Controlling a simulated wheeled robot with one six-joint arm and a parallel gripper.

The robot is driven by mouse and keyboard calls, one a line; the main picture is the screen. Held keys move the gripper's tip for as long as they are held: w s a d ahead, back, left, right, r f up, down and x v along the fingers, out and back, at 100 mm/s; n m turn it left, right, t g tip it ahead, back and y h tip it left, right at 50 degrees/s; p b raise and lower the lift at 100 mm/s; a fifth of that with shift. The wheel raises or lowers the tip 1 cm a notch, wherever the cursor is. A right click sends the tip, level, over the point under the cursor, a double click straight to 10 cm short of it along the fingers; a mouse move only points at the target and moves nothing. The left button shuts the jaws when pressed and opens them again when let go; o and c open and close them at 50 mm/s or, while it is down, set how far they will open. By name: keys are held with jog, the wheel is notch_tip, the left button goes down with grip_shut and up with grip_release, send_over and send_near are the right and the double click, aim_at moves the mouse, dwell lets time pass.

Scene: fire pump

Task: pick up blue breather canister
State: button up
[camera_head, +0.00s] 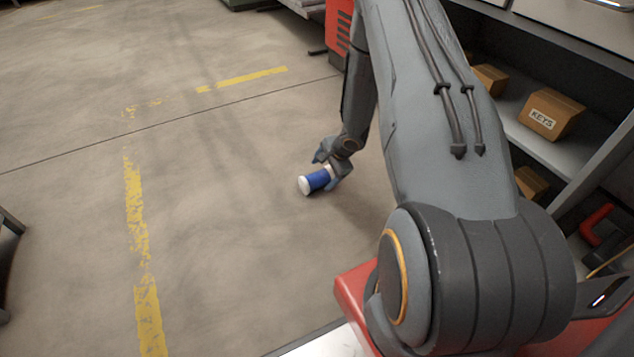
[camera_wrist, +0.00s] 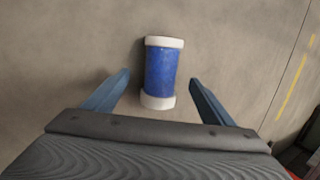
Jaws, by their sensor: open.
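The blue breather canister (camera_head: 315,181) is a blue cylinder with white end caps, lying on its side on the concrete floor in the head view. In the wrist view the canister (camera_wrist: 161,72) is upper middle, with both caps visible. My gripper (camera_wrist: 162,82) is open, with one blue-grey finger to the left and one to the right of the canister's lower end. Gaps show between each finger and the canister, and the canister extends beyond the fingertips in the picture. In the head view my gripper (camera_head: 325,166) is right at the canister and partly hides it.
A shelf unit (camera_head: 566,152) with cardboard boxes, one box (camera_head: 550,114) marked KEYS, stands at the right. A red object (camera_head: 338,30) stands at the top. Yellow floor lines (camera_head: 137,230) run at the left. The floor around the canister is clear.

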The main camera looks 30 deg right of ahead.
aim_at(320, 176)
jog(key=shift+b+x, duration=2.05)
jog(key=shift+x, duration=0.5)
jog(key=shift+w+d, duration=0.1)
jog(key=shift+d, duration=0.1)
jog(key=shift+c, duration=0.3)
jog(key=c, duration=1.4)
jog(key=shift+r, duration=0.2)
jog(key=shift+c, duration=0.2)
